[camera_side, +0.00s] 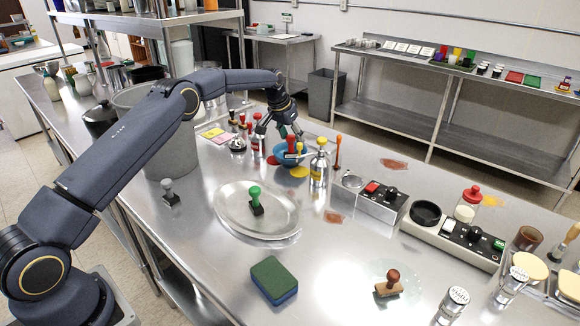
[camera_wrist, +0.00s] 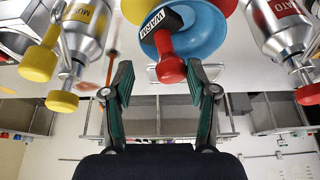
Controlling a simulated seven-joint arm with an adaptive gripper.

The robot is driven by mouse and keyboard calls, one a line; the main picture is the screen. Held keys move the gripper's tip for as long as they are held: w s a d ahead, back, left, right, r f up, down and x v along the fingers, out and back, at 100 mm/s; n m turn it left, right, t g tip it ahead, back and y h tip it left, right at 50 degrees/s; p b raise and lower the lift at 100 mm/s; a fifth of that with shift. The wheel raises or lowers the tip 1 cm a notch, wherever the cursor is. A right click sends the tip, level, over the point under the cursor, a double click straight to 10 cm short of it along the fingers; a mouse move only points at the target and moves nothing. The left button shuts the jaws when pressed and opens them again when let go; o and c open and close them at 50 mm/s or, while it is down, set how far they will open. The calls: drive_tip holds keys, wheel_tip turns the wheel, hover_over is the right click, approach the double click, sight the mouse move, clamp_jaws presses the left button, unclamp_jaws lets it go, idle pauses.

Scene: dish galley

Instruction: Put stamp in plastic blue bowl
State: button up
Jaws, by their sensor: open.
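The blue bowl (camera_side: 280,154) stands at the back middle of the steel counter and shows large in the wrist view (camera_wrist: 207,35). A stamp with a red handle (camera_wrist: 171,68) and a black base marked with white letters (camera_wrist: 160,24) is at the bowl in the wrist view, tilted. In the side view its red handle (camera_side: 291,146) shows over the bowl. It appears to rest in the bowl. My gripper (camera_wrist: 162,88) is open, with nothing between its fingers, close to the stamp's handle. In the side view the gripper (camera_side: 289,134) is just above and behind the bowl.
A metal mustard bottle (camera_side: 319,168) and a red-topped bottle (camera_side: 258,145) flank the bowl closely. A green-handled stamp (camera_side: 255,198) stands on an oval platter (camera_side: 232,213). A grey stamp (camera_side: 169,191) and a brown one (camera_side: 388,283) stand apart.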

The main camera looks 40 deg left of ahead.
drive_tip(key=s+d+f+v, duration=0.1)
drive_tip(key=s+d+v, duration=0.1)
drive_tip(key=v, duration=0.9)
drive_tip(key=s+d+v, duration=0.1)
drive_tip(key=d+v, duration=0.1)
drive_tip(key=v, duration=0.9)
drive_tip(key=s+d+r, duration=0.2)
drive_tip(key=s, duration=0.6)
drive_tip(key=s+d+r, duration=0.2)
drive_tip(key=s+d, duration=0.1)
drive_tip(key=s, duration=0.5)
drive_tip(key=s+d+f, duration=0.1)
drive_tip(key=s+f, duration=0.2)
drive_tip(key=s, duration=0.7)
drive_tip(key=s+d+f+t, duration=0.1)
drive_tip(key=s+f, duration=0.3)
drive_tip(key=s, duration=0.5)
drive_tip(key=shift+s, duration=0.4)
